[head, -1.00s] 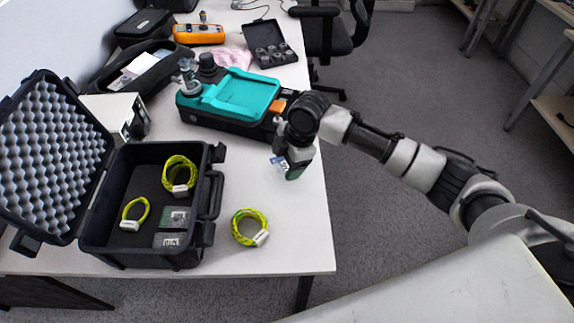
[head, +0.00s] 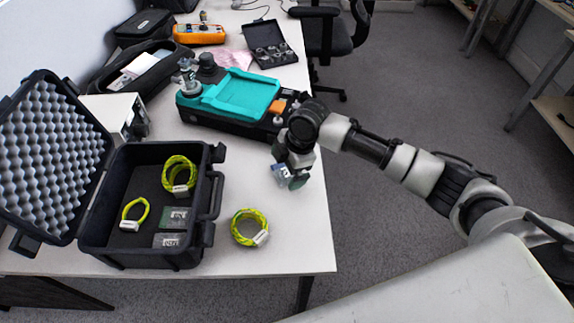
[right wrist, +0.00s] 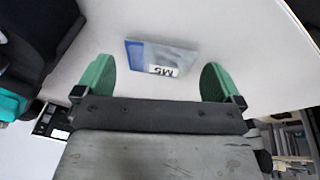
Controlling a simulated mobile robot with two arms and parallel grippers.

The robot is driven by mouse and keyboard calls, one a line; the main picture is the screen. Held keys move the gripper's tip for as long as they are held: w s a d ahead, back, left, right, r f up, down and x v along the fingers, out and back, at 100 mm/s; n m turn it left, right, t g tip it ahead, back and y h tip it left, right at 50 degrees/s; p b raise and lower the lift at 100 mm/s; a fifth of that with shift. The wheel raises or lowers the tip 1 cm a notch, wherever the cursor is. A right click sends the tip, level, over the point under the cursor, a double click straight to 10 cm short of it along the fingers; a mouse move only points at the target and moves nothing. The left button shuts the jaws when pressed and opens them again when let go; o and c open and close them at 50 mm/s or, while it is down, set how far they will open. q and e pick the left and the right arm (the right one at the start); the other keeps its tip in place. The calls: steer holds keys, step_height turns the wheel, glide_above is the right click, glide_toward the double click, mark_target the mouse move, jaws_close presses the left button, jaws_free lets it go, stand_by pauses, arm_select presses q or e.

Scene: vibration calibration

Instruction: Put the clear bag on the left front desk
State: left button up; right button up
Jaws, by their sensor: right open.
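A small clear bag (right wrist: 160,57) with a blue edge and a white "M5" label shows in the right wrist view over the white desk (head: 290,225). My right gripper (right wrist: 155,78) is open, with one green finger on each side of the bag and gaps between. I cannot tell whether the bag touches the desk. In the head view the right gripper (head: 292,178) is low over the desk's right side and hides most of the bag. My left gripper is not in view.
An open black case (head: 213,205) at left holds yellow-green bands and small labelled packets. Another yellow-green band (head: 249,228) lies on the desk near its front edge. A teal-topped device (head: 235,95) stands behind the gripper. The front right desk corner is clear.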

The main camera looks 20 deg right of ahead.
steer(key=v, duration=1.1)
steer(key=shift+r+p, duration=0.35)
steer(key=shift+p, duration=0.1)
steer(key=shift+s+d+f, duration=0.1)
